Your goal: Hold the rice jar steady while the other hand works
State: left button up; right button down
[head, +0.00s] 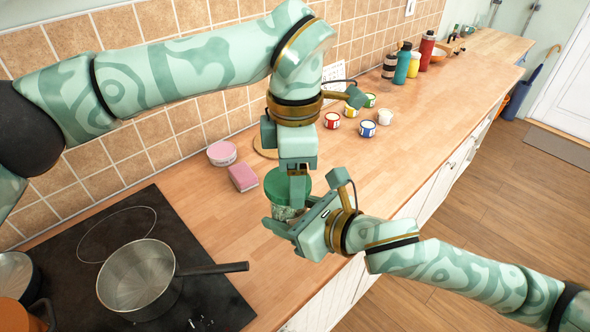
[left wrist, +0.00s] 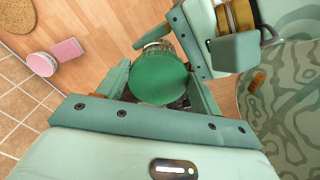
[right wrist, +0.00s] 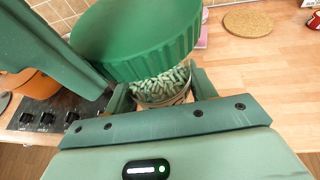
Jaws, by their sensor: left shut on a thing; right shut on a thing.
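The rice jar (head: 279,211) stands on the wooden counter under a wide green ribbed lid (head: 276,184). My left gripper (head: 298,182) comes from above and is shut on the lid; the lid also shows between its fingers in the left wrist view (left wrist: 158,78). My right gripper (head: 284,218) is shut on the jar's body from the side, below the lid. In the right wrist view pale grains (right wrist: 163,84) show in the jar between the fingers.
A saucepan (head: 140,278) sits on the black hob (head: 95,235), its handle pointing toward the jar. A pink sponge (head: 243,177), a pink tin (head: 222,153) and a cork mat (head: 264,148) lie behind the jar. Small cans (head: 367,129) and bottles (head: 403,64) stand further along.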

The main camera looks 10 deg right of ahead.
pick_arm(q)
jog(key=n, duration=0.2)
jog(key=w+n, duration=0.1)
jog(key=n, duration=0.2)
jog(key=shift+a+r, duration=0.1)
jog(key=shift+a, duration=0.1)
pick_arm(e)
jog(key=shift+s+a, duration=0.15)
jog(key=shift+s, duration=0.1)
pick_arm(q)
jog(key=n, duration=0.6)
jog(key=shift+w+a+n, duration=0.25)
jog(key=shift+n, duration=0.15)
jog(key=shift+r, duration=0.65)
jog(key=shift+s+d+r, duration=0.1)
jog(key=shift+s+r, duration=0.05)
jog(key=shift+r, duration=0.25)
pick_arm(e)
jog(key=shift+w, duration=0.15)
